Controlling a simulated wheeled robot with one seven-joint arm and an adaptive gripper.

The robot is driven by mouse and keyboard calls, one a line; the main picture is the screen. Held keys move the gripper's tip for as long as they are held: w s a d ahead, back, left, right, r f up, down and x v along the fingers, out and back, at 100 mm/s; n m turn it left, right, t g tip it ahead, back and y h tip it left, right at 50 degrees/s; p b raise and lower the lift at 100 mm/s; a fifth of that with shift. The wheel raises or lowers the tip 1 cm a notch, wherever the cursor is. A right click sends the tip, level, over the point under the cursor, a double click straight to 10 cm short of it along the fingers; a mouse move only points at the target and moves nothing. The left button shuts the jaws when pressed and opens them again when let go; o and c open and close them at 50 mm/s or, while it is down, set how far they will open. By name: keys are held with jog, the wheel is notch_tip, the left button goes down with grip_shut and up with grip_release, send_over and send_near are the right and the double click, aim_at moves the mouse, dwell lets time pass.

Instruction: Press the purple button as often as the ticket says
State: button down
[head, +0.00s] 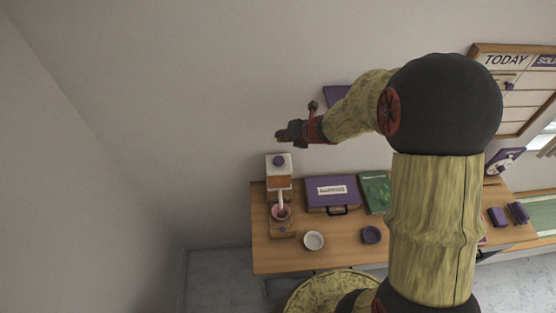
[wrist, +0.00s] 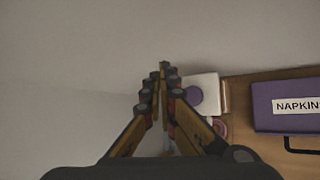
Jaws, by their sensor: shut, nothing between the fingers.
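The purple button (head: 279,160) is a round cap on top of a white and orange dispenser (head: 278,182) at the table's left end. The button also shows in the wrist view (wrist: 193,95), just right of the fingers. My gripper (head: 281,136) is shut and empty. In the head view it appears above the dispenser, apart from the button; its fingertips (wrist: 163,72) meet in the wrist view. A pink cup (head: 281,212) stands under the spout. I cannot make out a ticket with a readable number.
The wooden table (head: 340,257) holds a purple napkin case (head: 330,208), a green book (head: 376,190), a white bowl (head: 314,241) and a purple bowl (head: 371,235). A board headed TODAY (head: 506,61) hangs at right. My arm hides part of the table.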

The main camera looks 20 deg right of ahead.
aim_at(281, 159)
jog(key=shift+f, duration=0.15)
notch_tip(281, 159, down, 9)
jog(key=b, duration=0.7)
jog(key=shift+r+b, duration=0.2)
jog(key=shift+b, duration=0.2)
dwell(0.8)
jog(key=shift+f+b, duration=0.4)
jog(key=shift+b, duration=0.05)
jog(key=shift+s+f+b, duration=0.1)
jog(key=shift+f+b, duration=0.7)
jog(key=shift+f, duration=0.05)
dwell(0.8)
dwell(0.4)
jog(key=shift+r+p, duration=1.15)
jog(key=shift+r, duration=0.15)
jog(key=shift+r+p, duration=2.15)
jog(key=shift+r, duration=0.35)
